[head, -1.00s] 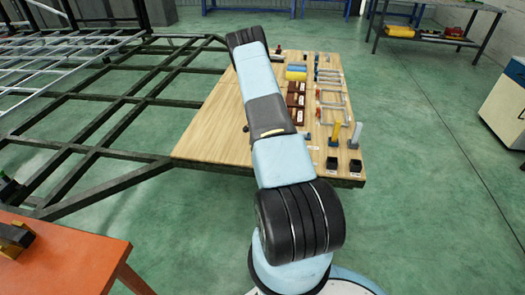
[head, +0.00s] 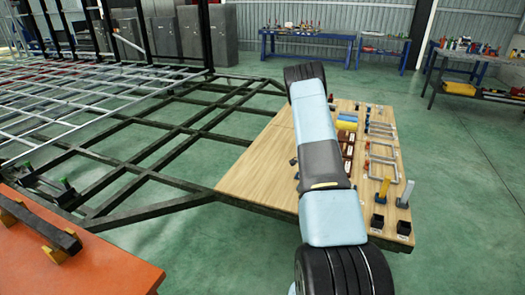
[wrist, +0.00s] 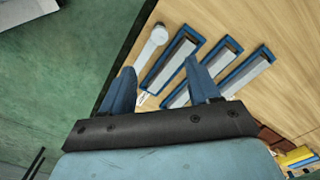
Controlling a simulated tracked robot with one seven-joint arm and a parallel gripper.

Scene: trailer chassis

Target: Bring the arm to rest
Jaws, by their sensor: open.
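My arm stretches from the bottom of the head view over a wooden board (head: 255,170) that sits on the dark trailer frame. The gripper end is hidden behind the arm in the head view. In the wrist view my gripper (wrist: 163,80) shows two blue fingers spread apart with nothing between them. Below and beyond the fingers, several blue-edged grey bars (wrist: 172,62) and a white round-headed tool (wrist: 152,43) lie on the board. I cannot tell the exact height of the gripper above them.
An orange table (head: 110,268) with a dark bar on yellow supports (head: 42,230) stands at the lower left. The dark trailer chassis (head: 150,150) fills the left. Blue workbenches (head: 305,38) stand at the back. Green floor is free on the right.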

